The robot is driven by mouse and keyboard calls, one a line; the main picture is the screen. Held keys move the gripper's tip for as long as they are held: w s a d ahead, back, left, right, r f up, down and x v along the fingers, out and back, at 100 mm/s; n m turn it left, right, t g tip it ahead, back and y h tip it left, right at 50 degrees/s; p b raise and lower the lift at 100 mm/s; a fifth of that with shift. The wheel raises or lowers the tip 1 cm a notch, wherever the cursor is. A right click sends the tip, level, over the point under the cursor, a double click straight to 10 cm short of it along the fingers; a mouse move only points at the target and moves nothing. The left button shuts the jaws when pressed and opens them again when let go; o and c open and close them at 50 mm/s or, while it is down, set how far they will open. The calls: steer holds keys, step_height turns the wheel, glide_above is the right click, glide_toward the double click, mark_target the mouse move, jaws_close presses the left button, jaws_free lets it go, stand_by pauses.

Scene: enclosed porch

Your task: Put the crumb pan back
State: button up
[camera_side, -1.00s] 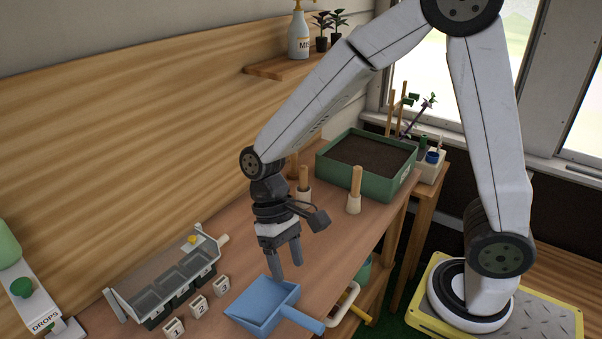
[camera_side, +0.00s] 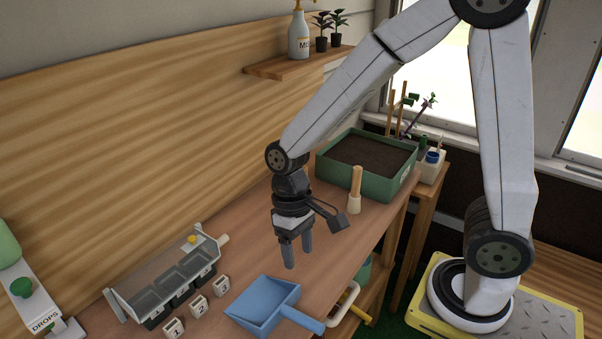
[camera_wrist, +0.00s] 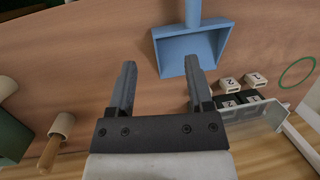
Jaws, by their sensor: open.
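The crumb pan (camera_side: 262,302) is a blue dustpan-like pan with a handle. It lies on the wooden bench near its front edge, the handle (camera_side: 302,320) pointing to the lower right. In the wrist view the pan (camera_wrist: 195,50) lies beyond my fingertips, with its handle at the top of the picture. My gripper (camera_side: 298,258) is open and empty, pointing down above the bench, behind and to the right of the pan and apart from it. Both fingers (camera_wrist: 158,82) show in the wrist view with bare bench between them.
A grey sectioned tray (camera_side: 170,282) with a clear lid stands left of the pan, with numbered white blocks (camera_side: 198,306) before it. A wooden-handled brush (camera_side: 355,190) stands near the green soil box (camera_side: 372,160). A drops dispenser (camera_side: 32,298) is at far left. Bench around my gripper is clear.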

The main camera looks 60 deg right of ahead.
steer(key=d+t+h, duration=0.1)
steer(key=d+t, duration=0.4)
steer(key=d, duration=0.3)
steer(key=shift+s+f+h, duration=0.2)
steer(key=shift+f+h, duration=0.05)
steer(key=shift+h, duration=0.05)
stand_by(0.8)
